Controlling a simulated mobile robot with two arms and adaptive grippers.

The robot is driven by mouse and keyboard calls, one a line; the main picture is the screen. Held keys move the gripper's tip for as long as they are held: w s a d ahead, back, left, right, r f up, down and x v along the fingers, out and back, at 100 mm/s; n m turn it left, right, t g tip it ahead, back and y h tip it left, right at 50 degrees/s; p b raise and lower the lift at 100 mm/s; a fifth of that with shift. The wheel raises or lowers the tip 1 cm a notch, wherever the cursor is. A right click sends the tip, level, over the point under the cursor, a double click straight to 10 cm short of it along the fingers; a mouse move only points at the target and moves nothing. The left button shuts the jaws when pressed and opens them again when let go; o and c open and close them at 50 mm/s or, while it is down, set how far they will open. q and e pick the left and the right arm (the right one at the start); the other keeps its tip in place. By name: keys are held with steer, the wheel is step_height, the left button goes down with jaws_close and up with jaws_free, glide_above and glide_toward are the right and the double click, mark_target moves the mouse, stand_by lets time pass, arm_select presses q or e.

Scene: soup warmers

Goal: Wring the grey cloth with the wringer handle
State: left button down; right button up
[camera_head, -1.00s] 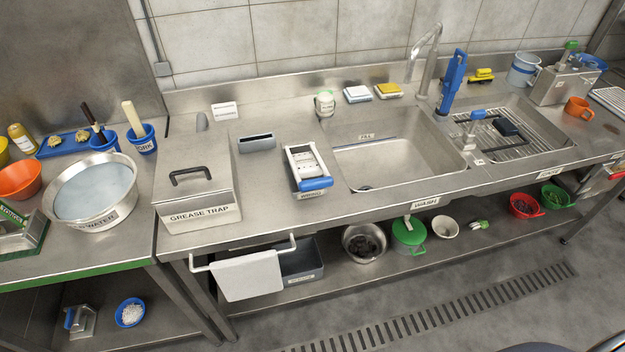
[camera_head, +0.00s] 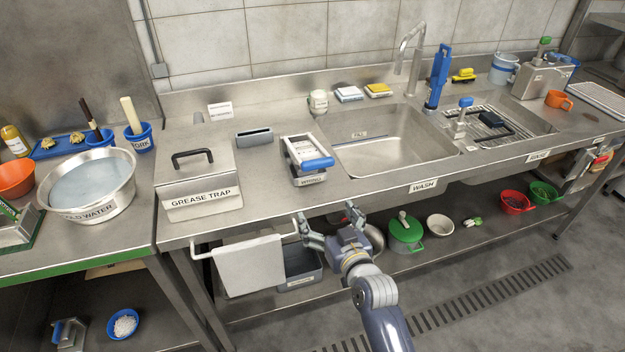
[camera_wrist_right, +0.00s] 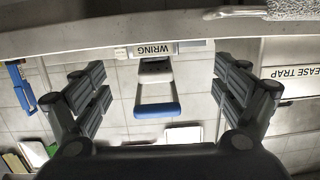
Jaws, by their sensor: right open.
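The wringer (camera_head: 300,152), labelled WRING, stands on the counter left of the sink. Its blue wringer handle (camera_head: 318,163) is at the front edge side. In the right wrist view the blue handle (camera_wrist_right: 157,110) appears between my open fingers, some distance away. My right gripper (camera_head: 328,220) is open and empty, below and in front of the wringer at the counter's front edge. A pale grey cloth (camera_head: 250,267) hangs over the front rail, left of the gripper. I see no cloth clearly in the wringer. My left gripper is not in view.
The grease trap box (camera_head: 196,180) stands left of the wringer, with a grey slotted holder (camera_head: 254,138) between them. The sink (camera_head: 385,150) is to the right. The rail (camera_head: 215,248) sticks out in front. Bowls and a green pot (camera_head: 405,232) stand on the lower shelf.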

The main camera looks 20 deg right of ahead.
steer(key=t, duration=0.2)
glide_toward(320, 167)
arm_select(q)
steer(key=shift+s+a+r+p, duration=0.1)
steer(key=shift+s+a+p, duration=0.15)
steer(key=shift+p, duration=0.05)
arm_select(e)
steer(key=shift+h, duration=0.3)
steer(key=w, duration=1.1)
steer(key=shift+w+a, duration=0.15)
steer(key=shift+a, duration=0.25)
